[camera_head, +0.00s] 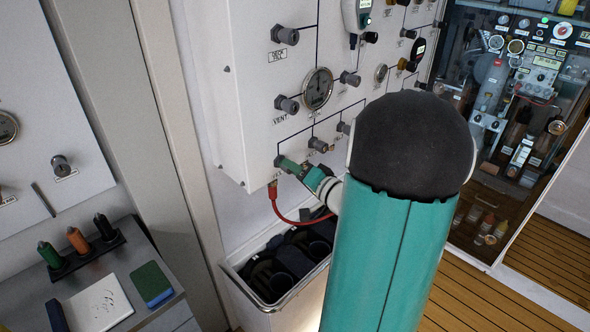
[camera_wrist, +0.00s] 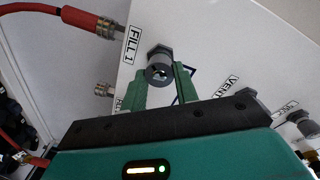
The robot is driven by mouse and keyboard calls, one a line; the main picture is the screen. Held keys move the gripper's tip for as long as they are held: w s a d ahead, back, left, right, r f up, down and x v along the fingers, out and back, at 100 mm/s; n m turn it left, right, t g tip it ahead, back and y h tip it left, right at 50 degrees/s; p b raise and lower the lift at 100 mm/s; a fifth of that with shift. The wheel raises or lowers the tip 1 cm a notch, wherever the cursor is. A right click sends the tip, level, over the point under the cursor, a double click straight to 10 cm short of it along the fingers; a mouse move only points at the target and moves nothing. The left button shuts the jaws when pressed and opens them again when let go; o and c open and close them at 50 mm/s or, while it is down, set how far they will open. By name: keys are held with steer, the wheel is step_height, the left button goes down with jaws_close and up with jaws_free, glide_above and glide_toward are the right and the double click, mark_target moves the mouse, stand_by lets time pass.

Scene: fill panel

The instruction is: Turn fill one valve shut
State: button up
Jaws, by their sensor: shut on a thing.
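The fill one valve is a dark grey knob (camera_wrist: 160,72) on the white panel (camera_wrist: 210,40), beside the "FILL 1" label (camera_wrist: 132,45) in the wrist view. My gripper (camera_wrist: 160,84) has its two green fingers on either side of the knob, shut on it. In the head view my gripper (camera_head: 288,163) is at the panel's lower left corner, where its fingers and my arm hide most of the knob. A red hose (camera_wrist: 60,14) joins a metal fitting near the label; the hose (camera_head: 282,212) also hangs below the panel in the head view.
Other knobs stick out close by: a fill knob (camera_head: 318,145), the vent knob (camera_head: 287,104) and a gauge (camera_head: 318,88). A bin of dark items (camera_head: 228,268) stands below. A glass-fronted cabinet (camera_head: 520,110) is at right, and a side bench (camera_head: 160,318) at left.

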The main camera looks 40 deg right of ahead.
steer(key=m, duration=1.7)
steer(key=m+y, duration=0.1)
steer(key=m, duration=0.8)
steer(key=shift+f+m, duration=0.25)
steer(key=shift+m, duration=0.05)
stand_by(0.3)
steer(key=o, duration=1)
steer(key=shift+a, duration=0.1)
steer(key=shift+c, duration=0.2)
steer(key=s+d, duration=0.1)
steer(key=s, duration=1.2)
steer(key=shift+s+y, duration=0.3)
steer(key=shift+s, duration=0.1)
